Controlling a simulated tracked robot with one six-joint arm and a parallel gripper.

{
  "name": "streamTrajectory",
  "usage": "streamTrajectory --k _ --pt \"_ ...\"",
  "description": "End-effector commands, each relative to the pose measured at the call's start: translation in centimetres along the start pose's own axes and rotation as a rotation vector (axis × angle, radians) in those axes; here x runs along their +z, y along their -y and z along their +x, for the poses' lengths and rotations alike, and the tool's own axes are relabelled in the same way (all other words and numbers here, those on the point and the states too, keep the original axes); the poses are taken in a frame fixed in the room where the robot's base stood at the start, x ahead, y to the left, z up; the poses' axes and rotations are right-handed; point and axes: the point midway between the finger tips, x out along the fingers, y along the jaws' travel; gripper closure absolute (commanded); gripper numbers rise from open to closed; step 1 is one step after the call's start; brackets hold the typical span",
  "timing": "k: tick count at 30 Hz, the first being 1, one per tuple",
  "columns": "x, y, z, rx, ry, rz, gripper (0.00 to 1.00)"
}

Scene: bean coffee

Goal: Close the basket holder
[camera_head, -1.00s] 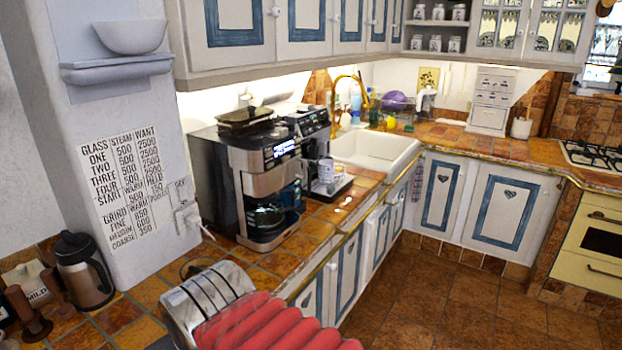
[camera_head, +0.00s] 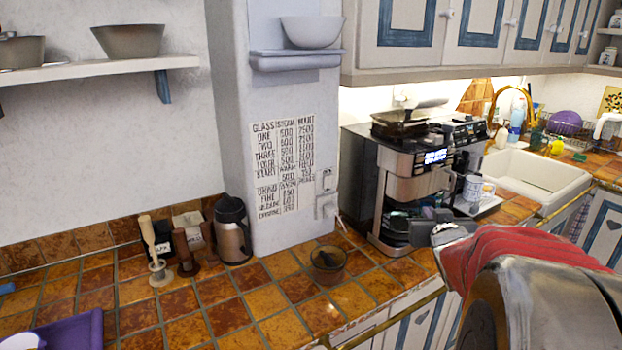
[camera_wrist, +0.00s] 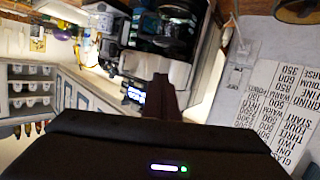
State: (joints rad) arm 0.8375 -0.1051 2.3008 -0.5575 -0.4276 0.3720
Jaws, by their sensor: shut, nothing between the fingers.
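The coffee machine (camera_head: 402,165), black and silver with a lit display, stands on the tiled counter. The silver front (camera_head: 414,185) is where a basket holder may be; whether it stands open or shut I cannot tell. My gripper (camera_head: 424,222) is in front of the machine's lower part and hides some of it. Its fingers (camera_wrist: 162,92) are together and empty in the wrist view, with the machine (camera_wrist: 165,35) beyond them, upside down. I cannot tell whether they touch the machine.
A white mug (camera_head: 472,187) is at the machine's right. A brown glass bowl (camera_head: 328,262) sits on the counter left of my gripper. A flask (camera_head: 232,232) and tamper (camera_head: 155,252) stand by the wall. A sink (camera_head: 535,180) is at the right. The front counter has free room.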

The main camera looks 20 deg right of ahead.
Motion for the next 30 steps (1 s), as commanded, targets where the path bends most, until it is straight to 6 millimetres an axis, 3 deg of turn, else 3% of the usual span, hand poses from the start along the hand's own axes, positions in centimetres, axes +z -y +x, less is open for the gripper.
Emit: streamTrajectory --k 1,6,12,16,30 --pt "0.3 -2.0 0.7 0.01 -0.023 0.011 1.0" --pt "0.7 -7.0 1.9 0.004 -0.123 0.04 1.0" --pt "1.3 -11.0 1.9 -0.019 -0.208 0.072 1.0" --pt "1.5 -11.8 1.8 -0.029 -0.231 0.08 1.0" --pt "1.3 -11.8 2.2 -0.031 -0.233 0.081 1.0"
